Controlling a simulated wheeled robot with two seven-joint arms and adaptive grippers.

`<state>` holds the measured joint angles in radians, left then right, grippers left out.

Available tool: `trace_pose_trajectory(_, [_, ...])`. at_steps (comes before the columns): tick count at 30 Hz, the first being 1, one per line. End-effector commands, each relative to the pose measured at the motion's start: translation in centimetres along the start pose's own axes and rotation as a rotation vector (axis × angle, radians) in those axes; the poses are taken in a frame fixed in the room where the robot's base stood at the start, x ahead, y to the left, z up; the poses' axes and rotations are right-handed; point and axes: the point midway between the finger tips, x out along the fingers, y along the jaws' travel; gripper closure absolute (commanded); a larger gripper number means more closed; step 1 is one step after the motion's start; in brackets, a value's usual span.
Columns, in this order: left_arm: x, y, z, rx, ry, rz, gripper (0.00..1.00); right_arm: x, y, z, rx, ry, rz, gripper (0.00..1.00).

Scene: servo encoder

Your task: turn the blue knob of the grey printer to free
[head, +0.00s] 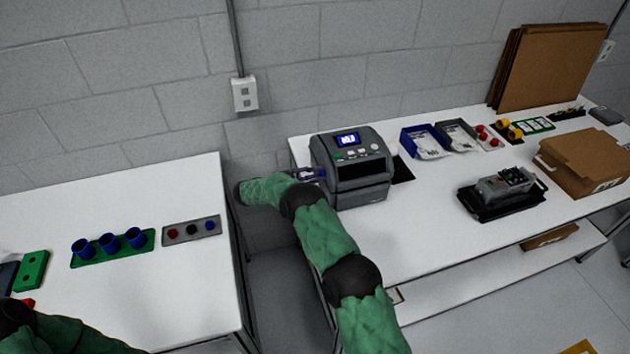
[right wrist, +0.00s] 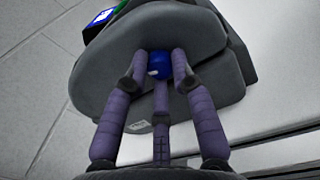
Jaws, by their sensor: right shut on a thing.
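The grey printer (head: 352,166) stands at the left end of the right-hand table, with a lit blue screen on top. Its side fills the upper part of the right wrist view (right wrist: 140,45). The blue knob (right wrist: 158,66) sits on that side, with a small white mark at its left edge. My right gripper (right wrist: 160,75) has its purple fingers around the knob and is shut on it. In the head view the right gripper (head: 308,174) is at the printer's left side, where the knob is hidden. My left arm shows at the bottom left; its gripper is out of view.
Blue and grey trays (head: 427,142) with papers stand right of the printer. A black device (head: 502,193) and a cardboard box (head: 585,163) are farther right. The left table (head: 190,270) holds a green rack (head: 112,247) with blue cups. A gap separates the tables.

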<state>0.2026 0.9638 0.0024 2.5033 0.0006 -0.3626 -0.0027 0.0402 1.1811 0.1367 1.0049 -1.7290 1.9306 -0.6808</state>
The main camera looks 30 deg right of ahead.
Motion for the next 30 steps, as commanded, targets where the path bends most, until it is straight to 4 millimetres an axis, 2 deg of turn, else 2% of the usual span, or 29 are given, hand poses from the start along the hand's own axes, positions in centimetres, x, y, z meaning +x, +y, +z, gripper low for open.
trace_pose_trajectory(1, [1.1, -0.4, 0.0, 0.000, 0.000, 0.000, 0.60, 0.0, -0.1, -0.5, 0.046, -0.001, 0.000, 1.00])
trace_pose_trajectory(15, [5.8, -2.1, -0.2, 0.000, 0.000, 0.000, 0.60, 0.0, -0.1, -0.5, 0.491, -0.020, -0.004, 1.00])
trace_pose_trajectory(30, [9.0, -3.2, -0.3, 0.000, 0.000, 0.000, 0.60, 0.0, 0.0, -0.4, 0.856, -0.035, -0.005, 1.00])
